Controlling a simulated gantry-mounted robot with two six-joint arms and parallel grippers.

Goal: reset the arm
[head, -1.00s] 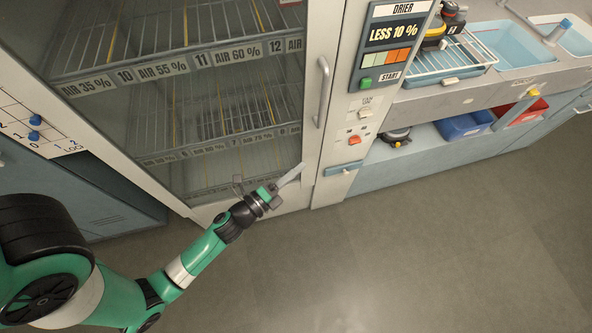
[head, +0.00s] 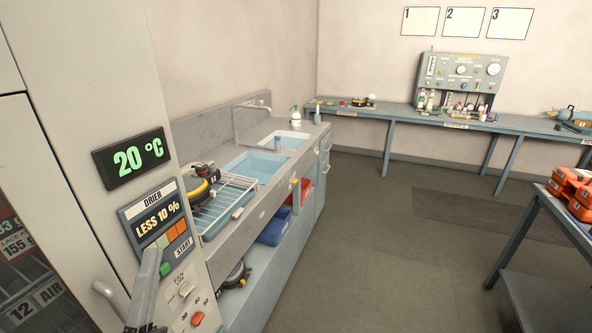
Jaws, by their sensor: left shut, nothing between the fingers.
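My left gripper (head: 148,285) shows at the bottom left of the head view, in front of the drier's front panel. Only its grey finger end is in the picture; the rest is cut off by the lower edge. It is shut with nothing between the fingers. My right gripper is not in view.
The drier (head: 85,75) with its display and handle fills the left side. Beside it a counter holds a wire rack (head: 222,205) and sinks (head: 258,165). A bench (head: 400,112) with a test panel (head: 462,82) lines the back wall. A table (head: 535,235) with orange cases (head: 575,190) stands right. The middle floor is clear.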

